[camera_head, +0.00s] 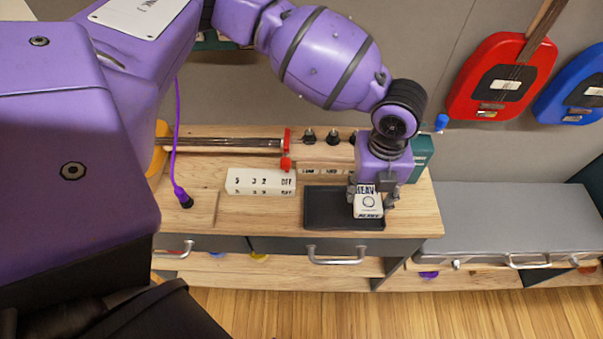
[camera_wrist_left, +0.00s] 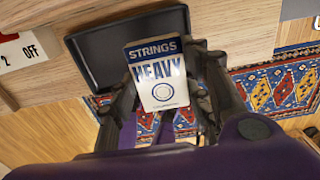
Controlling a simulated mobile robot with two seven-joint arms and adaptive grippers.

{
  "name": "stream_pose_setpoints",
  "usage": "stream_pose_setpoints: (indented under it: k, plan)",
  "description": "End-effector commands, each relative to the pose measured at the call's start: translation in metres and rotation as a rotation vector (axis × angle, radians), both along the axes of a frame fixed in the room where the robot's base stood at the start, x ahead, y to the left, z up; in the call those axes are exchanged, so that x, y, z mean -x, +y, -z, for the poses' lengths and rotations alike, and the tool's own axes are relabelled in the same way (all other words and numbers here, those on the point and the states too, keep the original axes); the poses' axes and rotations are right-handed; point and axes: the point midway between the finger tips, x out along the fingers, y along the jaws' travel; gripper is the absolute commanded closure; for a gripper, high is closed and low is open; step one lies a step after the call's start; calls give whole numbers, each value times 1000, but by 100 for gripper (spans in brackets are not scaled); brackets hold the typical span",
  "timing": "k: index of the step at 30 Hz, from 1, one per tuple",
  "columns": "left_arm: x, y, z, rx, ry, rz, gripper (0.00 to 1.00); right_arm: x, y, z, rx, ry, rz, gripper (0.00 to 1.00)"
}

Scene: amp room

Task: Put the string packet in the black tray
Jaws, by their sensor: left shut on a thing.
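The string packet (camera_head: 368,203) is white with blue bands and a blue ring. In the left wrist view the packet (camera_wrist_left: 158,78) reads "STRINGS HEAVY". My left gripper (camera_head: 372,194) is shut on it, with a finger at each side. The black tray (camera_head: 327,208) lies on the wooden bench top; it also shows in the left wrist view (camera_wrist_left: 100,58). The packet is over the right part of the tray in the head view. I cannot tell whether it touches the tray floor. My right gripper is not in view.
A white block marked "OFF" (camera_head: 260,182) stands left of the tray. A teal box (camera_head: 421,158) is behind right. Black knobs (camera_head: 331,136) line the back. A purple cable (camera_head: 181,195) lies at the left. Guitars (camera_head: 500,78) hang on the wall.

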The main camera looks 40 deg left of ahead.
Motion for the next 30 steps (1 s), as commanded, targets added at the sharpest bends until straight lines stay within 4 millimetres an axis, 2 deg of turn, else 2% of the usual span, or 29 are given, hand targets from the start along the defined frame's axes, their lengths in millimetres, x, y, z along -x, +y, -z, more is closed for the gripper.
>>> stream_pose_setpoints:
  k: [1,3,11,16,30]
  plan:
    - [4,7,12,0,12,-5,82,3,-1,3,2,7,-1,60]
    - [4,13,19,-2,12,-6,82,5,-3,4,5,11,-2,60]
    - [6,25,35,-1,13,-5,82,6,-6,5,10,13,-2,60]
    - [7,24,62,0,14,-3,82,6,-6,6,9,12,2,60]
    - [6,24,69,0,11,-5,82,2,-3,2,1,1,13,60]
